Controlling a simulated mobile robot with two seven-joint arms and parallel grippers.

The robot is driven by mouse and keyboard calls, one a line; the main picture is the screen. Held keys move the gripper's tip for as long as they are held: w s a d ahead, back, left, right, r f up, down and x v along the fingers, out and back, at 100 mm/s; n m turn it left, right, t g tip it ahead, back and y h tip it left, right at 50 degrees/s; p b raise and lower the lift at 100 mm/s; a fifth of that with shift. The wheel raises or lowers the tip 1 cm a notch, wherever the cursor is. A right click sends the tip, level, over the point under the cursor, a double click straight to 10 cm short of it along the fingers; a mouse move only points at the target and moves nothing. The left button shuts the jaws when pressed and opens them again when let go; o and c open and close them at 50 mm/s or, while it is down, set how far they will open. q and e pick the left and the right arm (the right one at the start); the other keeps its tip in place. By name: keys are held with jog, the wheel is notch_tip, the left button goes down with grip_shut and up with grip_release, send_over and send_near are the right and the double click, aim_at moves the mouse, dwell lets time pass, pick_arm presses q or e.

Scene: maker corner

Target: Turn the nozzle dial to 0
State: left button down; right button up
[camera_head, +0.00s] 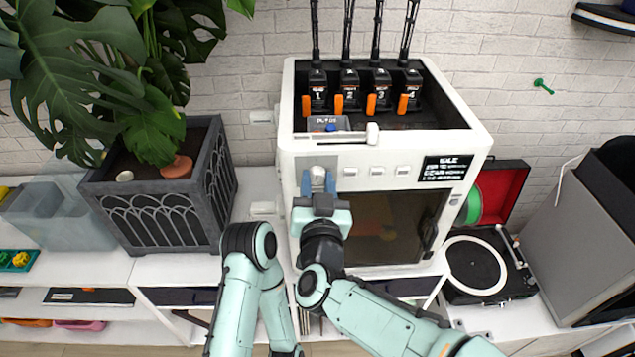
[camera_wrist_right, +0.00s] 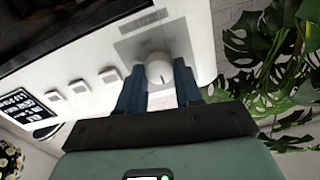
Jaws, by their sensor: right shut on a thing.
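The nozzle dial (camera_head: 318,172) is a small round pale knob at the upper left of the front of a white printer (camera_head: 465,148). In the right wrist view the dial (camera_wrist_right: 159,66) sits on a grey plate and shows a short dark mark near its lower edge. I cannot read any scale numbers. My right gripper (camera_head: 318,181) is shut on the dial, with one blue finger on each side of it. The fingers also flank it in the right wrist view (camera_wrist_right: 159,84). My left arm bends down at the lower middle, and its gripper is not seen.
Several square white buttons (camera_head: 377,171) sit right of the dial, beside a black label (camera_head: 447,168). A dark printer window (camera_head: 390,225) lies below. A planter (camera_head: 165,215) stands left and a record player (camera_head: 480,268) right. Cartridges (camera_head: 349,90) stand in the printer top.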

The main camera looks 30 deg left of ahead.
jog(key=o, duration=1)
jog(key=shift+o, duration=0.2)
jog(key=shift+s+d, duration=0.15)
jog(key=shift+s, duration=0.15)
pick_arm(q)
jog(key=shift+s+f+b, duration=0.7)
jog(key=shift+f+b, duration=0.05)
jog(key=shift+f, duration=0.2)
jog(key=shift+s+f+b, duration=0.7)
jog(key=shift+f, duration=0.2)
pick_arm(e)
jog(key=v, duration=1.2)
jog(key=shift+s, duration=0.4)
jog(key=shift+d+f, duration=0.1)
jog(key=shift+d, duration=0.05)
